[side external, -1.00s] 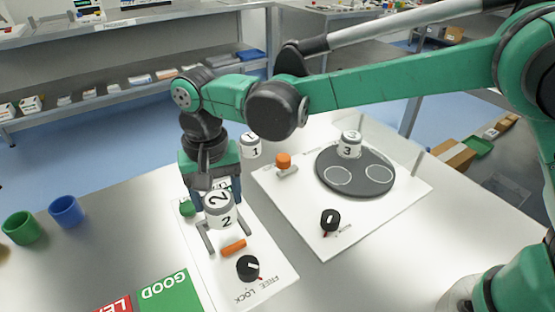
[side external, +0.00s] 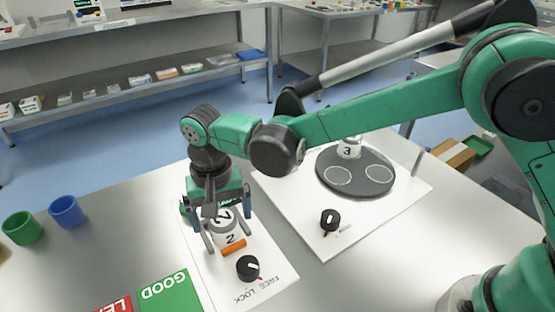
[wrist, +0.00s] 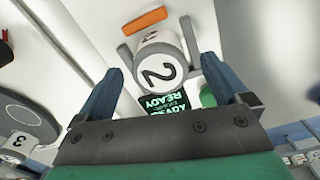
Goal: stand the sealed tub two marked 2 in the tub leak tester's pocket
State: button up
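Tub two (side external: 227,238), a white tub with a grey rim and a 2 on lid and side, stands between the grey side bars (side external: 207,238) of the leak tester (side external: 255,289). The lid of tub two (wrist: 160,72) shows between my fingers in the wrist view. My gripper (side external: 220,222) points down around the tub. Its blue fingers are open, with a visible gap on each side in the wrist view (wrist: 160,85). The tub's base and its seating in the pocket are partly hidden by the bars and the orange bar (side external: 233,247).
A black knob (side external: 248,268) is on the tester's front. The tester's display (wrist: 168,101) reads READY. Tub three (side external: 348,150) stands on a dark disc (side external: 355,186) at right. Green (side external: 22,227) and blue (side external: 67,210) cups stand left. A GOOD mat (side external: 170,292) lies in front.

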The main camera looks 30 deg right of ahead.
aim_at(222, 218)
notch_tip(222, 218, up, 12)
jog(key=s+d+r+n+t+y, duration=0.1)
jog(key=s+d+r+t, duration=0.15)
jog(key=d, duration=1.05)
jog(key=s+d+f+t, duration=0.2)
jog(key=s+d, duration=0.1)
jog(key=d, duration=0.2)
jog(key=s+d+f+n+t+h, duration=0.1)
jog(key=s+d+f+t, duration=0.1)
jog(key=d, duration=0.3)
jog(key=shift+s+f+n+t, duration=0.3)
jog(key=shift+s+t, duration=0.05)
jog(key=shift+s, duration=0.35)
